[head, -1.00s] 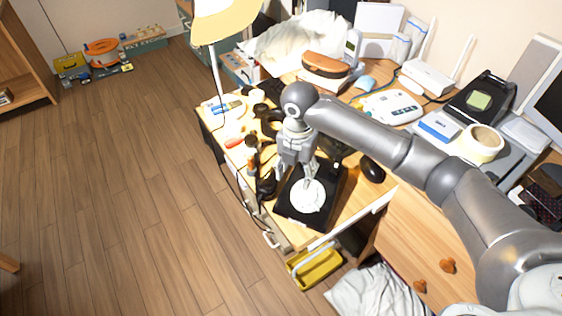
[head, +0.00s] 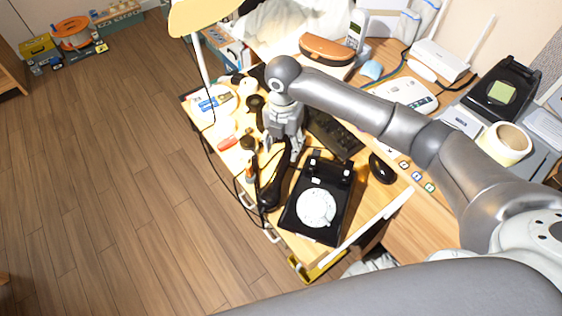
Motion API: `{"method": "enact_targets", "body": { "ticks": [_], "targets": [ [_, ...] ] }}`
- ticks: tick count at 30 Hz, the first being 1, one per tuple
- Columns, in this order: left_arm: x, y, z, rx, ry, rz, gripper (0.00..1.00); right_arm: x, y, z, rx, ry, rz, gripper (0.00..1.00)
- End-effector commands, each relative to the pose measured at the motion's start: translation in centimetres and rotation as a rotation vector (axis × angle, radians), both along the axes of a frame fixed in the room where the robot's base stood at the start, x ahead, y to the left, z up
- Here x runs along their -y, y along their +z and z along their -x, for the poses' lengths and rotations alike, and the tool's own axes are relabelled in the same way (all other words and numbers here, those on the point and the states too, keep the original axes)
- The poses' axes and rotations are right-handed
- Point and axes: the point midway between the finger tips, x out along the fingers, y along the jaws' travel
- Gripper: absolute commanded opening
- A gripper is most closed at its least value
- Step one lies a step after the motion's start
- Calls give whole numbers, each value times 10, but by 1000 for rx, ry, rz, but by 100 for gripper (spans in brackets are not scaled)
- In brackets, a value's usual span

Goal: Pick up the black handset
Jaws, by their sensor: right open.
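The black dial phone (head: 336,172) with its white dial (head: 316,208) sits on the wooden desk near its front edge. The black handset (head: 272,187) lies off the phone, along its left side; its upper part is partly hidden by my gripper. My right gripper (head: 282,154) points down at the handset's upper end, with its fingers apart. I cannot tell whether the fingers touch the handset. My left gripper is not in view.
Dark items, a white phone (head: 214,103) and a lamp (head: 200,14) crowd the left side. A tape roll (head: 504,144) stands at the right.

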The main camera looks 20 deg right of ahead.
Motion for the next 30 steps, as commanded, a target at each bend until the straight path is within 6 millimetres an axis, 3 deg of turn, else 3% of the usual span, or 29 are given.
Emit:
{"method": "enact_targets", "body": {
  "ticks": [3, 8, 18, 28, 30],
  "targets": [
    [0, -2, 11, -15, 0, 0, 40, 0, -19, 0, -2, -2, 0, 54],
    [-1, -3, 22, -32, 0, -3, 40, 0, -31, 0, 1, 0, -1, 54],
    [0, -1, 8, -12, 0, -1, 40, 4, -75, -2, -1, -1, -1, 54],
    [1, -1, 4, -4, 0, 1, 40, 5, -82, -2, 3, 0, 0, 54],
    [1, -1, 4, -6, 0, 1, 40, 4, -82, -2, 2, 0, -1, 45]
  ]
}}
